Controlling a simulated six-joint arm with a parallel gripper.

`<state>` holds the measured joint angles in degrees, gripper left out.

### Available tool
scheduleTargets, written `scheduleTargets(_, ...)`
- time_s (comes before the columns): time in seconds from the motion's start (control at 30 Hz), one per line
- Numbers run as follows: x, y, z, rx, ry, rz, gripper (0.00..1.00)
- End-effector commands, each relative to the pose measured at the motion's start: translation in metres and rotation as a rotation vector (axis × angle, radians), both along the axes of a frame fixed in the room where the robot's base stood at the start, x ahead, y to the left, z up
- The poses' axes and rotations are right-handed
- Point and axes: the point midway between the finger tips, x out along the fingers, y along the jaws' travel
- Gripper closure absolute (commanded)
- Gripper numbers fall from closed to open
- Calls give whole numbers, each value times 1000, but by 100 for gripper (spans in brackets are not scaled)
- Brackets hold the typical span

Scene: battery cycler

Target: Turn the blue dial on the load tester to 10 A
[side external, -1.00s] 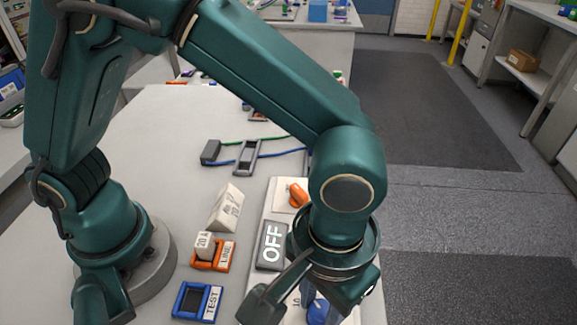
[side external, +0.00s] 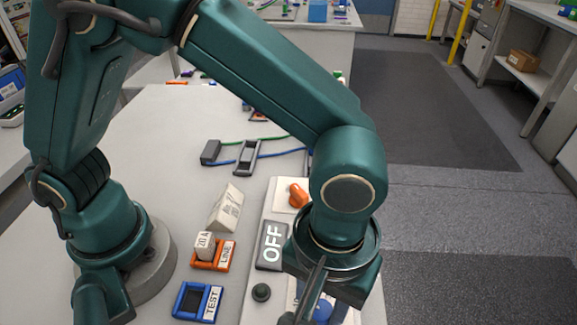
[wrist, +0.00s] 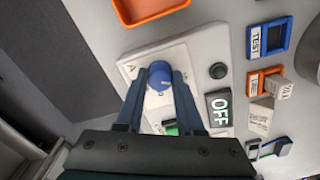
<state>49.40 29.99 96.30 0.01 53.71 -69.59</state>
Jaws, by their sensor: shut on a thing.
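The blue dial (wrist: 159,75) sits on a white plate of the load tester (wrist: 196,80), with the fingers of my gripper (wrist: 160,78) shut on its two sides. A pale mark shows on the dial, but the scale around it is too small or hidden to read. In the side view, the dial (side external: 322,311) is partly covered by my gripper (side external: 318,306), which points down over the near end of the tester (side external: 268,286). A grey panel (side external: 271,245) on the tester reads OFF.
An orange knob (side external: 298,194) is at the tester's far end, and a dark round button (side external: 261,292) is beside the dial. Left of the tester are a blue TEST holder (side external: 198,301), an orange LINE holder (side external: 212,254) with a 20 A block, and a pale block (side external: 226,208).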

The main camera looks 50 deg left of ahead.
Motion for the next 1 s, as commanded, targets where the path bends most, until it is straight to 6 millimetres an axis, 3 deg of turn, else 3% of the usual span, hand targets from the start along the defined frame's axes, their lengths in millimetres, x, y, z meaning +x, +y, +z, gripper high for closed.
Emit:
scheduleTargets(0.13, 0, 0, 1, -1, 0, 3, 100)
scheduleTargets(0.17, 0, 0, 1, -1, 0, 3, 52)
scheduleTargets(0.2, 0, 0, 1, -1, 0, 2, 37)
scheduleTargets(0.23, 0, 0, 1, -1, 0, 2, 34)
scheduleTargets(0.57, 0, 0, 3, -2, -1, 1, 34)
scheduleTargets(1.0, 0, 0, 50, -2, -2, 1, 34)
